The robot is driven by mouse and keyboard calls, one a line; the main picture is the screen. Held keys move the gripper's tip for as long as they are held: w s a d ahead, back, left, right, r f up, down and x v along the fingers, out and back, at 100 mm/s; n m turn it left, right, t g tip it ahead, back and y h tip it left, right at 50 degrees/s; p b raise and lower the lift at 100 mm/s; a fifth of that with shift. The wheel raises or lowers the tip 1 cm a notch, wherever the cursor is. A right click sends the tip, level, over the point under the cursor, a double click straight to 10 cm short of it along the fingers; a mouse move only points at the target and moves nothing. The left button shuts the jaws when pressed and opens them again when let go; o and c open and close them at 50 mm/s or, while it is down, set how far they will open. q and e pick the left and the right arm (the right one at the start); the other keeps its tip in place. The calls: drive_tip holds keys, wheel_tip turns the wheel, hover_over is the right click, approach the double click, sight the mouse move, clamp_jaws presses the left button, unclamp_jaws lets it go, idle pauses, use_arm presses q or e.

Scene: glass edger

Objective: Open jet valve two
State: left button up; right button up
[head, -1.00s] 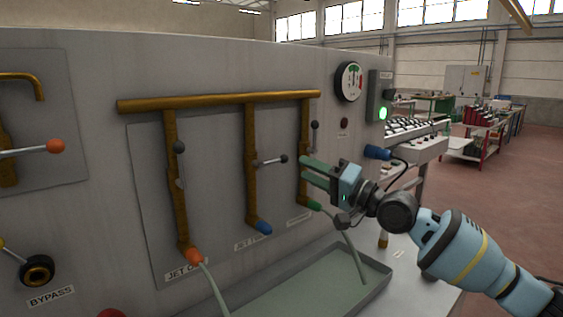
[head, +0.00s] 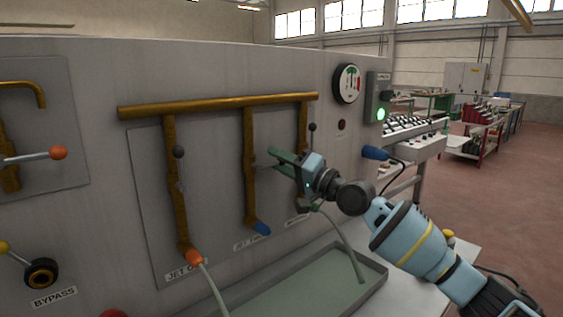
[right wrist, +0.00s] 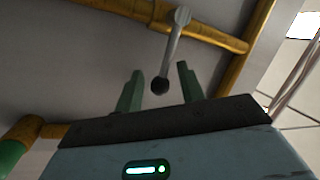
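Jet valve two is on the middle brass pipe (head: 249,185), which ends in a blue nozzle (head: 262,229). Its grey lever (head: 260,166) lies across, sticking out to the right of the pipe; its knob end is hidden behind my right gripper (head: 273,160) in the head view. In the right wrist view the lever (right wrist: 174,42) and its dark round knob (right wrist: 160,86) show between the two green fingertips of my right gripper (right wrist: 158,80). The fingers are apart, with visible gaps on both sides of the knob. My left gripper is not in view.
The right pipe (head: 302,115) has an upright lever close by my gripper. A grey tray (head: 375,291) lies below. A blue-handled tool (head: 375,153) is at the right.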

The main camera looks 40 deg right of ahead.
clamp_jaws()
